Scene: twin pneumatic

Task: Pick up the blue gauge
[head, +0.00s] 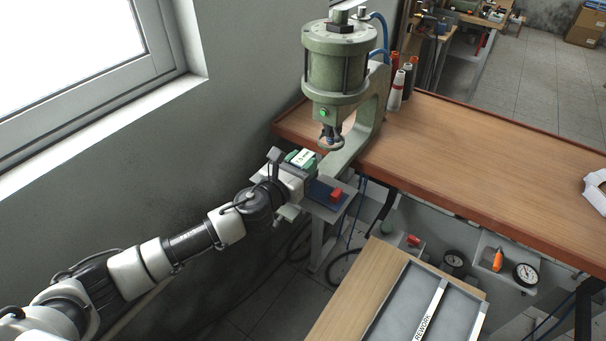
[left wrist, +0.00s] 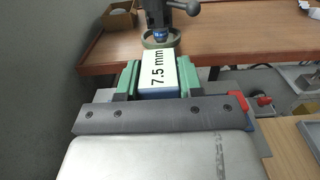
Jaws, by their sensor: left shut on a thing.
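The blue gauge (left wrist: 158,72) is a block with a white top face marked "7.5 mm" and a blue side showing at its near end. My left gripper (left wrist: 157,80) is shut on it, with green finger pads on both sides. In the head view the gauge (head: 304,156) shows as a small white label between the green pads of my left gripper (head: 300,159). It is beside the green press, just left of and below the press's ram. What lies directly under the gauge is hidden by the gripper. My right gripper is in neither view.
The green press (head: 338,65) stands at the corner of the wooden bench (head: 480,165), its ram ring (left wrist: 160,41) close ahead. A red knob (head: 336,194) sits on a dark blue part right of the gripper. A grey REWORK tray (head: 395,300) lies lower right. The wall is left.

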